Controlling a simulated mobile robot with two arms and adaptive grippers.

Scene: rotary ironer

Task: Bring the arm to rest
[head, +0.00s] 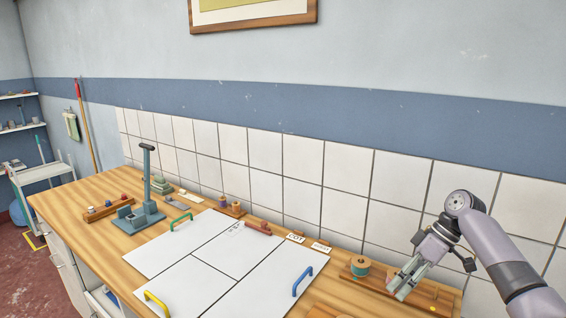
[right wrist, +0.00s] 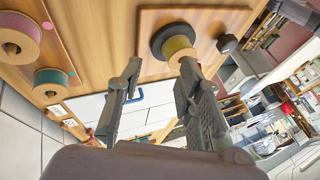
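My right gripper (head: 402,284) is above the right end of the wooden table, pointing down over a wooden board (head: 425,296). In the right wrist view its two fingers (right wrist: 160,76) stand apart with a clear gap, and nothing is held between them. A yellow peg with a dark ring (right wrist: 174,42) sits on the board just beyond the fingertips; whether a finger touches it I cannot tell. My right arm (head: 500,255) comes in from the right. My left gripper is not in view.
A teal spool (head: 360,266) stands left of the gripper. White panels (head: 270,265) with blue (head: 301,281), green and yellow handles cover mid-table. A blue-grey upright stand (head: 147,185) is farther left. The tiled wall (head: 300,195) runs behind.

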